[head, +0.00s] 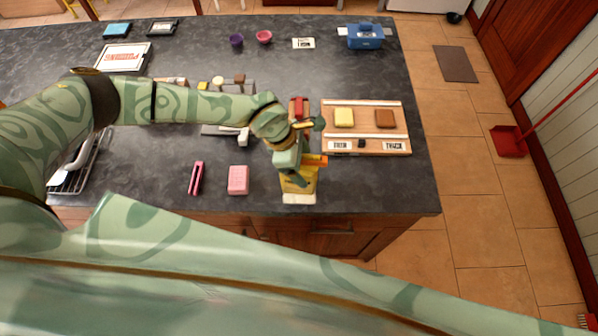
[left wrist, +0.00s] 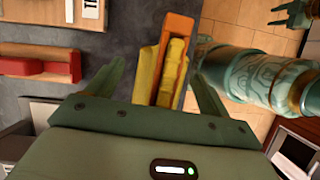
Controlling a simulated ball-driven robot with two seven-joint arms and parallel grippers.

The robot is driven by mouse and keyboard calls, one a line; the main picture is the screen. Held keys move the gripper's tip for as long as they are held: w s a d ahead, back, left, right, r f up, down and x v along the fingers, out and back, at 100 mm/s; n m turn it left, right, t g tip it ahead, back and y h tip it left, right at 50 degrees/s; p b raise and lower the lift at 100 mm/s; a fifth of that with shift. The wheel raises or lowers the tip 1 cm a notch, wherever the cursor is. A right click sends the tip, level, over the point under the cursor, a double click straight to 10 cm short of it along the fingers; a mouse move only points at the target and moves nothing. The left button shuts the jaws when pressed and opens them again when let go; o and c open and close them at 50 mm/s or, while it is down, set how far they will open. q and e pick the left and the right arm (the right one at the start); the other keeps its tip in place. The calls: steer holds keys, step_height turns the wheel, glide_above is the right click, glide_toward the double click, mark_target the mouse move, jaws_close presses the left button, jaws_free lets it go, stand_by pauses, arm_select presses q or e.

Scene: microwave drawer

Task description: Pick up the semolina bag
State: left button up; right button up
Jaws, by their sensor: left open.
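The semolina bag seems to be the upright yellow pack with an orange edge (head: 298,184) near the front edge of the dark counter; its label is not readable. In the head view my left gripper (head: 291,165) is over it and hides part of it. In the left wrist view the bag (left wrist: 170,62) stands between the two spread fingers of my left gripper (left wrist: 160,85), with a visible gap on each side. The left gripper is open and holds nothing. A green gripper, apparently my right one (left wrist: 289,14), shows small at the top right; its opening is unclear.
A pink sponge (head: 238,180) and a pink clip-like thing (head: 196,178) lie left of the bag. A wooden board (head: 365,105) with yellow and brown blocks lies behind to the right. A red object (head: 298,106) stands behind the gripper. The counter's front right is clear.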

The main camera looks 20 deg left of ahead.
arm_select(q)
jaws_close()
steer(key=shift+r, duration=0.1)
